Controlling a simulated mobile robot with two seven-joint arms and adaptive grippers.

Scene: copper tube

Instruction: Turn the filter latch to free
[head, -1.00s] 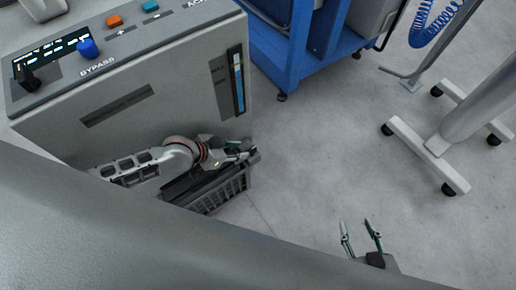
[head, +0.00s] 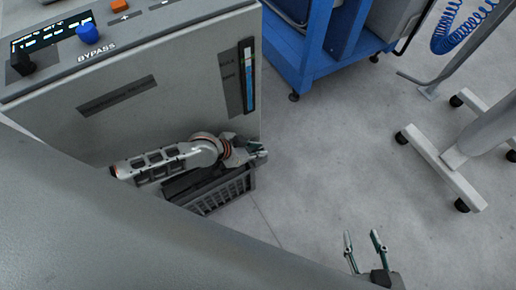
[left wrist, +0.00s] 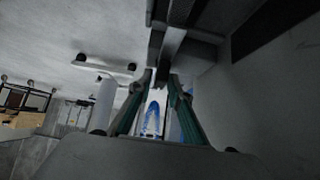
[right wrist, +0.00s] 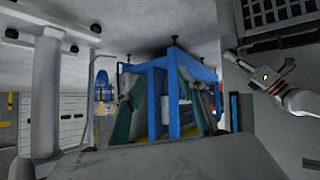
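The grey machine (head: 170,85) stands at the left in the head view. A dark slatted filter grille (head: 225,192) is at its foot. My left gripper (head: 257,153) is at the grille's upper right corner, low beside the machine. In the left wrist view, the fingers (left wrist: 160,78) are drawn close together around the end of a narrow grey bar (left wrist: 172,45), which looks like the filter latch. The latch is hidden behind the gripper in the head view, and its angle is hard to tell. My right gripper (head: 362,240) is open and empty above the floor.
A blue cart (head: 310,50) stands behind the machine. A wheeled stand (head: 455,160) with a coiled blue hose (head: 458,30) is at the right. The floor between is clear.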

